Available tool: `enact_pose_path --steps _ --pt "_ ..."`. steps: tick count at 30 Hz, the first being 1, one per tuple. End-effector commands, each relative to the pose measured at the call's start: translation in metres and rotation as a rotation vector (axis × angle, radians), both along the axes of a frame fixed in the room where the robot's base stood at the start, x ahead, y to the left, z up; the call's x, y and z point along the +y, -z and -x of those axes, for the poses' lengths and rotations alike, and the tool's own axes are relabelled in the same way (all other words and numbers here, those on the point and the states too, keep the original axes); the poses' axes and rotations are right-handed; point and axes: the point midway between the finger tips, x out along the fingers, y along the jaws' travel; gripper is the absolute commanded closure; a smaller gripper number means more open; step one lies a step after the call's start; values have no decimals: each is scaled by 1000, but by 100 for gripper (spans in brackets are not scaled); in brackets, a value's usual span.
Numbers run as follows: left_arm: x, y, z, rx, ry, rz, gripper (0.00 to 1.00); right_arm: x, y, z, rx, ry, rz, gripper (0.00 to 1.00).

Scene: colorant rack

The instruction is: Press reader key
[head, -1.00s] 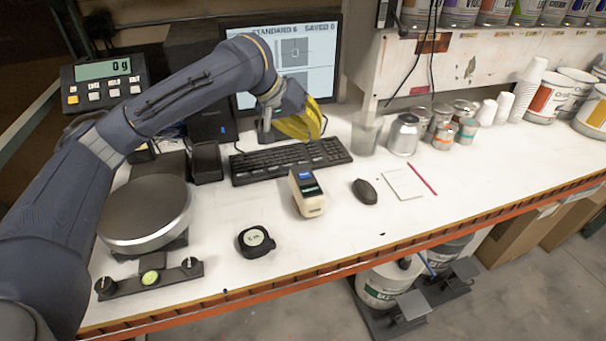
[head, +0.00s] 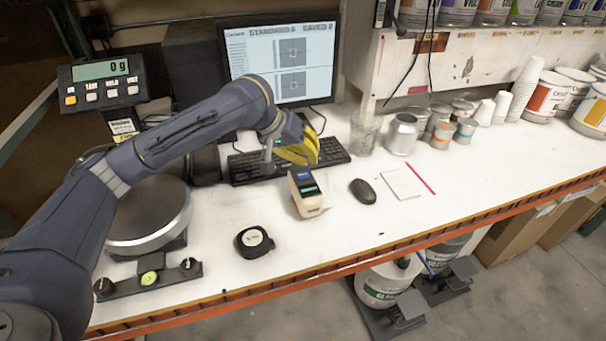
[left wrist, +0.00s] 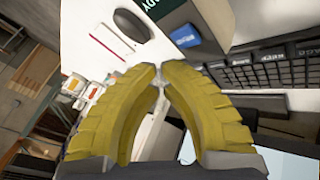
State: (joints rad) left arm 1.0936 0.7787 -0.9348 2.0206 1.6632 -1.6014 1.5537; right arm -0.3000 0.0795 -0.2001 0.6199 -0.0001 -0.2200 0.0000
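The reader (head: 308,203) is a small beige-and-dark handheld unit standing on the white bench, with a blue key and a small lit screen on its top. In the left wrist view the reader's dark body (left wrist: 202,18) is at the top, with its blue key (left wrist: 186,36) just beyond the fingertips. My left gripper (head: 302,160) has yellow fingers, and in the left wrist view its tips (left wrist: 161,72) meet, empty. It hangs above the keyboard's near side, just behind and above the reader, apparently not touching it. My right gripper is out of view.
A keyboard (head: 245,167) lies behind the reader, below the monitor (head: 268,70). A dark mouse (head: 363,191) and a notepad (head: 402,184) are to its right. A tape measure (head: 254,242) lies in front-left, beside a round scale (head: 146,215). The front right of the bench is clear.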

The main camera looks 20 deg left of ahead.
Motion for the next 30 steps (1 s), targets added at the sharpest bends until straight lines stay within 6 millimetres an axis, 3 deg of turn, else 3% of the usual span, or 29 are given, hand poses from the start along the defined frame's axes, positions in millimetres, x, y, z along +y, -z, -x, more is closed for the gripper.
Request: enact_pose_path --steps 9,30 --pt "0 14 0 0 1 0 100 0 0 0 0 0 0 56" --pt "0 15 0 0 1 0 100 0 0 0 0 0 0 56"
